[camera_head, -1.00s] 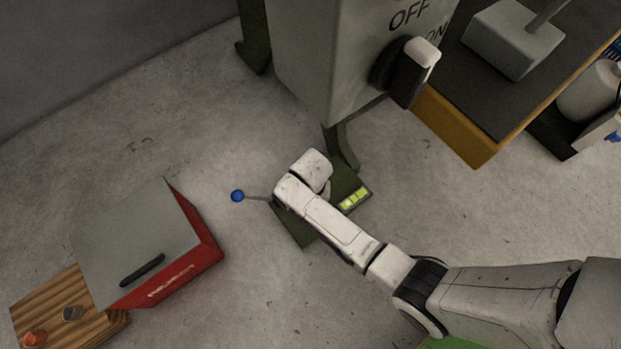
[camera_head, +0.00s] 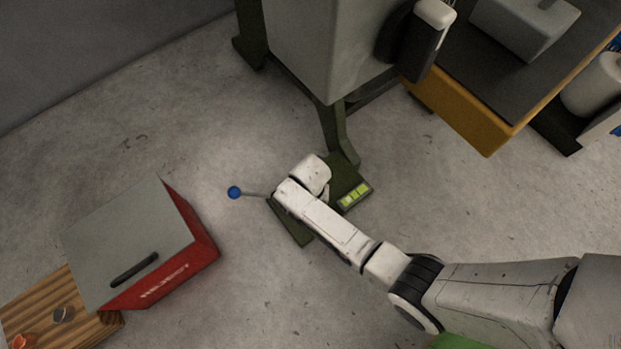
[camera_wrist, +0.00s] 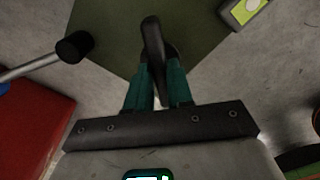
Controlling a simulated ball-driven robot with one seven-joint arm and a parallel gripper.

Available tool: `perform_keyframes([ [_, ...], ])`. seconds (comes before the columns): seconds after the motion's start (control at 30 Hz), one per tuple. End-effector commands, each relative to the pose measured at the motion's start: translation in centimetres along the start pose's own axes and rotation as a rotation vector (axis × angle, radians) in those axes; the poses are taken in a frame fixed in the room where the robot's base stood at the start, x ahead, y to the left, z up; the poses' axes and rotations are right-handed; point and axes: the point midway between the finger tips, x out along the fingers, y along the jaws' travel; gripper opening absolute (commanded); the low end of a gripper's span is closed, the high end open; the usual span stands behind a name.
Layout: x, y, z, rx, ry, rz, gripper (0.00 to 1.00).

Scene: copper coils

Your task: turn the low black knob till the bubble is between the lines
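My gripper (camera_wrist: 158,72) has two teal fingers, pointing down at the dark green base plate. A narrow black knob (camera_wrist: 152,38) stands between the fingertips, and they appear closed on its two sides. In the head view, my arm hides the knob and fingers. The yellow-green level vial (camera_head: 354,195) lies on the plate (camera_head: 290,226), right of my wrist. It is partly cut off at the top right of the wrist view (camera_wrist: 244,10). Dark lines cross the vial, but I cannot tell where the bubble sits.
A rod with a blue ball (camera_head: 234,192) sticks out left of the plate. A red box with a grey lid (camera_head: 128,245) stands at the left, by a wooden board (camera_head: 40,305). A grey cabinet (camera_head: 310,50) rises behind. A yellow-edged bench (camera_head: 455,115) is at upper right.

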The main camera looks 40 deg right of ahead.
Motion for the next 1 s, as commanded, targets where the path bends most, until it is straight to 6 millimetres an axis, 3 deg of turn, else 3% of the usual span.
perform_keyframes([
  [0.2,0.0,-0.01,0.0,0.0,0.0,0.0,0.0],
  [0.67,-0.18,-0.03,0.02,0.055,0.0,-0.001,0.0],
  [1.0,-0.34,-0.04,0.0,0.298,0.001,-0.002,0.0],
])
